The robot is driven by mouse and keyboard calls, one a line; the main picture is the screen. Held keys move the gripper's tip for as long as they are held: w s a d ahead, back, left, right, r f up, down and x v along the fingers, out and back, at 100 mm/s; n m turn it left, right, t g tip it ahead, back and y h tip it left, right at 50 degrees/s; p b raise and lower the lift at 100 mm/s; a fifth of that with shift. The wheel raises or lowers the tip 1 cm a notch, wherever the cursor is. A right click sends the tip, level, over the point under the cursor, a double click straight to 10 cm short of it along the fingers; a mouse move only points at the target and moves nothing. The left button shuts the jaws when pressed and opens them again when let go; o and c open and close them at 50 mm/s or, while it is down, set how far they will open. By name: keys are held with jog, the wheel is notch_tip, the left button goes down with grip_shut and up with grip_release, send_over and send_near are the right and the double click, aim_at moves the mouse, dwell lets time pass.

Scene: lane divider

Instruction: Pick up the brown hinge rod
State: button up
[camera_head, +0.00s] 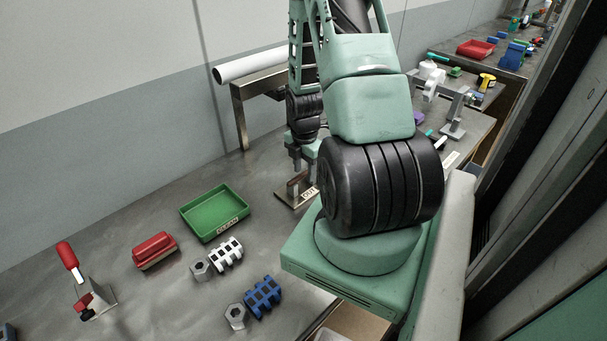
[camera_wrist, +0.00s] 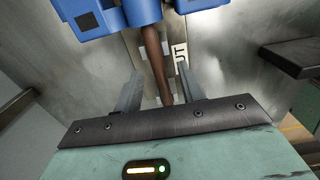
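The brown hinge rod (camera_wrist: 154,62) shows in the wrist view, running lengthwise between the two grey fingers of my gripper (camera_wrist: 160,85). The fingers are apart, with a gap on each side of the rod. In the head view my gripper (camera_head: 297,163) points down just above a small holder (camera_head: 286,199) with an "OUT" label, where a brown piece (camera_head: 298,180) shows. My arm hides part of this area. I cannot tell whether the fingertips reach the rod's height.
A green "CLEAN" tray (camera_head: 214,212), a red block (camera_head: 154,251), white (camera_head: 228,254) and blue (camera_head: 262,297) hinge parts and a red-handled clamp (camera_head: 70,257) lie left. The bench's left middle has clear room.

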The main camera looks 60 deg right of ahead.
grip_shut()
jog(key=shift+r, duration=0.1)
